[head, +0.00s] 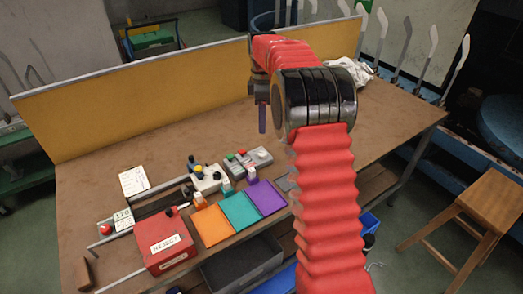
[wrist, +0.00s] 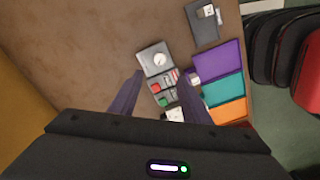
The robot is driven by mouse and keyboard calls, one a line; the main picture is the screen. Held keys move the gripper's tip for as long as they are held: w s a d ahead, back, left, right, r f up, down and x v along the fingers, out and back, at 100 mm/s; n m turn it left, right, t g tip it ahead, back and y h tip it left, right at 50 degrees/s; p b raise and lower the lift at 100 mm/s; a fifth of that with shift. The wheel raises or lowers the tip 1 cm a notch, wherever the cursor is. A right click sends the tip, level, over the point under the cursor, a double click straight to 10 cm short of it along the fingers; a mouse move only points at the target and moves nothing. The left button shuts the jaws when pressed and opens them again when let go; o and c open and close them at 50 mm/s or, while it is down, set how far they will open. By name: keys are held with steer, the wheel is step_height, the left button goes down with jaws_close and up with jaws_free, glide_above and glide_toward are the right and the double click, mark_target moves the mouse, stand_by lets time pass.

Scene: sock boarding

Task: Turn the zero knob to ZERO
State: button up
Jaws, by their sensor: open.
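A grey control box (wrist: 153,52) carries a round pale dial knob (wrist: 159,59), seen from above in the wrist view; its label and setting are too small to read. The box also shows in the head view (head: 261,156), beside the red and green buttons. My gripper (wrist: 160,75) is open and empty, its two dark purple fingers spread on either side of the box in the picture. In the head view my gripper (head: 262,119) points down, above the bench and apart from the box.
Purple (head: 266,197), teal (head: 240,211) and orange (head: 211,225) mats lie along the bench's front. A pale box with blue and yellow knobs (head: 207,180) stands left of the control box. A red REJECT box (head: 164,241) is front left. The right bench top is mostly clear.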

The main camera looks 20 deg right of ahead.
mark_target(262, 153)
step_height(262, 153, down, 14)
steer(key=shift+r, duration=0.1)
stand_by(0.9)
steer(key=shift+c, duration=0.4)
steer(key=c, duration=0.9)
steer(key=shift+a, duration=0.25)
steer(key=shift+c, duration=0.3)
steer(key=shift+d, duration=0.15)
